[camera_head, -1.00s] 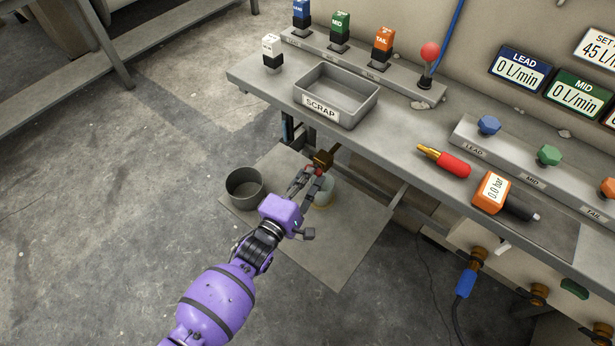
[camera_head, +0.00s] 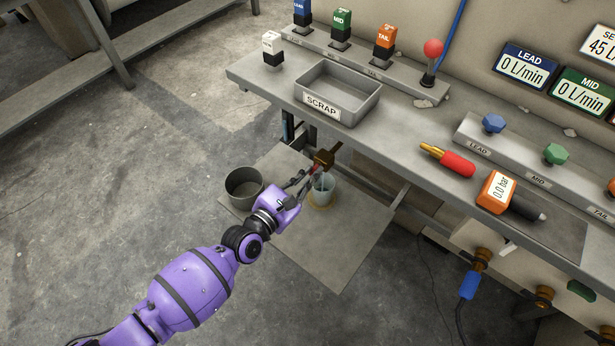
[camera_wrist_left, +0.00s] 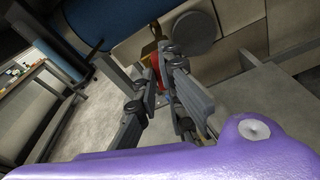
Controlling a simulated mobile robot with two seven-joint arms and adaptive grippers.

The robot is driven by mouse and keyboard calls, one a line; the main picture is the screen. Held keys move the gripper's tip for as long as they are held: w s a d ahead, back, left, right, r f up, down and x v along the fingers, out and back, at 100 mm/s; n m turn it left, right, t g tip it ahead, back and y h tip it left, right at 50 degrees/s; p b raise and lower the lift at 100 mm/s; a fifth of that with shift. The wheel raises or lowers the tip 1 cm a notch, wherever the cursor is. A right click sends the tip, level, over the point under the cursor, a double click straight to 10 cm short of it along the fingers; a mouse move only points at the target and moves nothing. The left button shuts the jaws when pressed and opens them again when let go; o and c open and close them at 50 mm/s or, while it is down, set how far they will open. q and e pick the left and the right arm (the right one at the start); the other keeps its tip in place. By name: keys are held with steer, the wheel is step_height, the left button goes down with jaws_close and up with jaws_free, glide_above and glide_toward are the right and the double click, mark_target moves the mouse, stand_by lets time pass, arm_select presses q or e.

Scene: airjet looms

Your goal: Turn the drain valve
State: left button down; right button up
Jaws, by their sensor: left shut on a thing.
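The brass drain valve (camera_head: 324,158) sits under the front edge of the bench, with a small red handle (camera_head: 314,169). My left gripper (camera_head: 310,173) reaches up to it from the lower left and is shut on the red handle. In the left wrist view the red handle (camera_wrist_left: 155,62) shows between the fingers (camera_wrist_left: 158,70), with brass behind it. The fingers hide part of the handle, so its exact angle is hard to tell. A clear cup (camera_head: 323,190) stands below the valve, just right of the fingers. My right gripper is not in view.
A grey metal bucket (camera_head: 243,187) stands left of the cup on a floor mat (camera_head: 335,260). The bench (camera_head: 400,140) overhangs the valve and carries a scrap tray (camera_head: 338,112), a red-handled tool (camera_head: 449,162) and an orange gauge (camera_head: 495,190). Open floor lies to the left.

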arm_select(q)
steer(key=c, duration=1.9)
jaws_free()
steer(key=shift+s+a, duration=0.1)
steer(key=shift+v, duration=0.9)
steer(key=shift+f, duration=0.1)
